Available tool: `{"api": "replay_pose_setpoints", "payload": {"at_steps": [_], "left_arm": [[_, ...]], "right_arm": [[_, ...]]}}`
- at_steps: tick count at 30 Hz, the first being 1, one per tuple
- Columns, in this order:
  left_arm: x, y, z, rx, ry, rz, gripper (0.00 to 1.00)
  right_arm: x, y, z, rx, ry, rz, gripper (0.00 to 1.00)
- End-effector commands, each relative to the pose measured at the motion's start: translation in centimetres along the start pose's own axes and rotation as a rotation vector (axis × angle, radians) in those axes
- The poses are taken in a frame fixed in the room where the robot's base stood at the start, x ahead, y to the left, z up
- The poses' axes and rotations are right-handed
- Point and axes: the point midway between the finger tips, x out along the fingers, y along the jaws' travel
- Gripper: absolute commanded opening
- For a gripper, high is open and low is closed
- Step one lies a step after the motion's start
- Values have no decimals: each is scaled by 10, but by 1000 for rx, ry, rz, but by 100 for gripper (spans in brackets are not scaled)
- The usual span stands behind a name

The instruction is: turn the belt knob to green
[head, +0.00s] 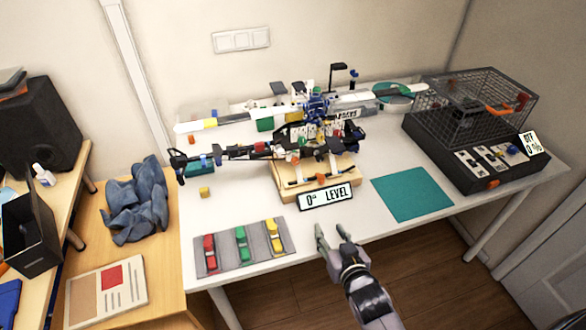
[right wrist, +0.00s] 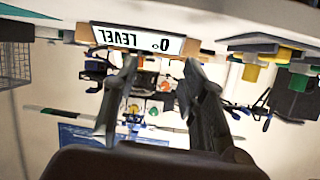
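A dark control box (head: 460,178) stands at the right of the white table. Its sloped panel carries several white plates with dark switches (head: 490,156), a small blue part (head: 512,149) and a sign (head: 531,143) that seems to read "OFF 0 %". I cannot tell which part is the belt knob, and no green setting is readable. My right gripper (head: 331,236) is open and empty at the table's front edge, below the "0° LEVEL" sign (head: 325,197) and well left of the box. In the right wrist view its fingers (right wrist: 160,66) are apart, with the upside-down sign beyond them. My left gripper is not in view.
A wire cage (head: 470,105) tops the box. A multi-armed assembly on a wooden base (head: 290,185) fills the table's middle. A grey tray (head: 215,262) holds red, green and yellow pieces at the front left. A teal mat (head: 412,193) lies bare between assembly and box.

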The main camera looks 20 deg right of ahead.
Motion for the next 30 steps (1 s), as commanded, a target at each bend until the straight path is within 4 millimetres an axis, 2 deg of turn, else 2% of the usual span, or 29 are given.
{"api": "replay_pose_setpoints", "payload": {"at_steps": [7,12,16,20,30], "left_arm": [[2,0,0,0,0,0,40],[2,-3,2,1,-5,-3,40],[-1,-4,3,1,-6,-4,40],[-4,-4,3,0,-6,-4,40],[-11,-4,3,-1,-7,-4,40]], "right_arm": [[13,-12,-46,46,266,-63,39],[15,-18,-60,57,340,-90,39],[26,-19,-66,56,344,-91,39],[48,-21,-75,56,344,-91,39],[119,-26,-99,56,341,-89,39]]}}
